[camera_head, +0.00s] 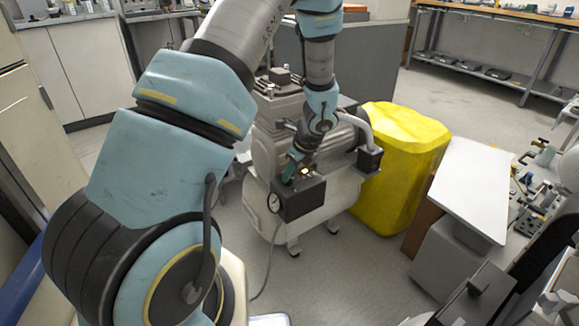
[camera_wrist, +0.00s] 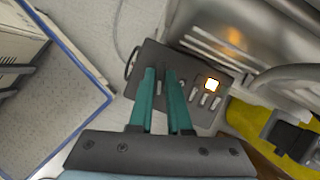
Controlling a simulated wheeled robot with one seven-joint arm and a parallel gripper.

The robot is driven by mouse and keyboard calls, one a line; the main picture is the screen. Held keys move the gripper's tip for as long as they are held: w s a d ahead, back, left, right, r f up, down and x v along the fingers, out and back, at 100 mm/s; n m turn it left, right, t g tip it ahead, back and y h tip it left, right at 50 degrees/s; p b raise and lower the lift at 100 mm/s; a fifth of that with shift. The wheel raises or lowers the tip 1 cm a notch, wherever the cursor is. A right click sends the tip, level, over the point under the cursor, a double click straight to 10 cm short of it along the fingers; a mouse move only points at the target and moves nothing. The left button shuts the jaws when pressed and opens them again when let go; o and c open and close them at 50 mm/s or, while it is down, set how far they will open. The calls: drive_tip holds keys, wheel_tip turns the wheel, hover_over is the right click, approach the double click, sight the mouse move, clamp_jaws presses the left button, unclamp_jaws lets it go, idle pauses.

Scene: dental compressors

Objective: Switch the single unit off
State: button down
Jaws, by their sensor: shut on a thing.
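The single unit is a grey-white compressor (camera_head: 340,192) standing on the floor. A lit yellow-orange lamp (camera_wrist: 212,84) glows on the box's panel, beside several small light-coloured switches (camera_wrist: 204,99). My gripper (camera_wrist: 157,72) has its teal fingertips at the panel, left of the lamp. The fingers are shut on a small control there, with a narrow gap between them. The held part is mostly hidden, so its position cannot be told.
A yellow bin (camera_head: 405,165) stands close to the right of the compressor. A white-topped surface (camera_head: 467,188) and cluttered equipment are further right. A hose runs along the floor in front of the compressor. A grey partition (camera_head: 365,65) stands behind.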

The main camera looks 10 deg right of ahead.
drive_tip(key=n+p, duration=0.1)
drive_tip(key=n, duration=0.1)
drive_tip(key=n+g+p, duration=0.1)
drive_tip(key=p, duration=0.1)
drive_tip(key=shift+r+n+y+p, duration=0.2)
drive_tip(key=shift+n+y+p, duration=0.1)
drive_tip(key=shift+n+y, duration=0.1)
drive_tip(key=n+g+p, duration=0.1)
drive_tip(key=n+p, duration=0.1)
drive_tip(key=n, duration=0.1)
drive_tip(key=shift+w+d+f+n+g, duration=0.1)
drive_tip(key=shift+w+n+g, duration=0.05)
drive_tip(key=shift+n+g, duration=0.2)
drive_tip(key=n, duration=0.1)
drive_tip(key=n+g+p, duration=0.1)
drive_tip(key=n, duration=0.1)
drive_tip(key=shift+w+g+y+p, duration=0.1)
drive_tip(key=shift+g+y+p, duration=0.15)
drive_tip(key=shift+y+p, duration=0.05)
drive_tip(key=shift+w+f+n+g, duration=0.1)
drive_tip(key=shift+n+g, duration=0.5)
drive_tip(key=shift+n, duration=1.15)
drive_tip(key=shift+p, duration=0.3)
drive_tip(key=c, duration=0.9)
unclamp_jaws()
drive_tip(key=shift+o, duration=0.2)
